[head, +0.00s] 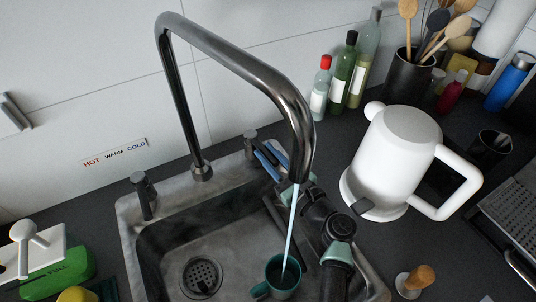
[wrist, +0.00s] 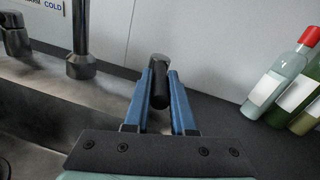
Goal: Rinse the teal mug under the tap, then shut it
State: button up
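The teal mug (head: 284,272) stands in the sink at the bottom of the head view. A stream of water (head: 289,235) runs from the spout of the tap (head: 298,125) into it. My gripper (head: 262,155) is at the dark cold-side handle (head: 250,143) behind the sink, to the right of the spout's base. In the wrist view the dark handle (wrist: 159,88) lies between my two blue fingers (wrist: 160,95). The fingers are parted around it, but I cannot tell whether they press on it.
A label (head: 115,153) reads HOT WARM COLD. A large white jug (head: 395,160) stands close to the right of my arm, with bottles (head: 341,70) and a utensil pot (head: 408,82) behind. A small wooden-handled item (head: 418,280) stands front right. A green container (head: 58,270) is left.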

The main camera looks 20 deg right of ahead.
jog(key=o, duration=0.4)
jog(key=p+v, duration=0.4)
jog(key=v, duration=0.8)
jog(key=shift+p, duration=0.3)
